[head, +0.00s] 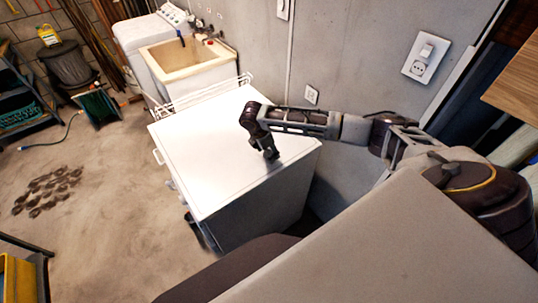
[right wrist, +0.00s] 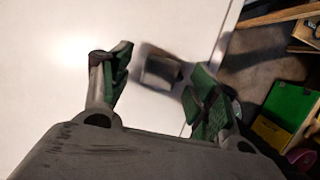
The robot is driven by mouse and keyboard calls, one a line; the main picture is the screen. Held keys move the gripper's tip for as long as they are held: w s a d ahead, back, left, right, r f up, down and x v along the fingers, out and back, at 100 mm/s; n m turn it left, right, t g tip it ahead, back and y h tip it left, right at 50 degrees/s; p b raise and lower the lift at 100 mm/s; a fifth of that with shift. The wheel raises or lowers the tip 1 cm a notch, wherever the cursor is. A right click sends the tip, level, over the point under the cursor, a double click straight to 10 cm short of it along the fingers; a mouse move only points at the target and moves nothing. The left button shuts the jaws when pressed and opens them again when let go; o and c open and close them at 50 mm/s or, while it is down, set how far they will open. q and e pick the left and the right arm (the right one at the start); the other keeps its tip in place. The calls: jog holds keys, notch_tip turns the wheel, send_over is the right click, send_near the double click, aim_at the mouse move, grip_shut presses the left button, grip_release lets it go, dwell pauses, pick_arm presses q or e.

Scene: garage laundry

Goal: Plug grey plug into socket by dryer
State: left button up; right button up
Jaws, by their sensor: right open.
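The white dryer (head: 215,160) stands against the grey wall, with its flat top facing up. My right gripper (head: 272,154) points down over the right part of this top. In the right wrist view my right gripper (right wrist: 158,75) has its green-padded fingers wide apart. A small blurred grey thing with a dark part, seemingly the grey plug (right wrist: 160,70), lies between and beyond the fingertips on the white top, with no visible contact. The plug is hidden or too small in the head view. A wall socket (head: 312,95) is just behind the dryer. My left gripper is not in view.
Another wall plate with a switch and socket (head: 426,58) is higher on the right. A white wire rack (head: 200,95) stands behind the dryer, before a utility sink (head: 186,58). A wooden shelf (head: 515,80) is at far right. Most of the dryer top is clear.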

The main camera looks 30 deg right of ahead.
jog(key=shift+d+f, duration=0.15)
jog(key=shift+f, duration=0.45)
jog(key=shift+c, duration=0.4)
jog(key=c, duration=1)
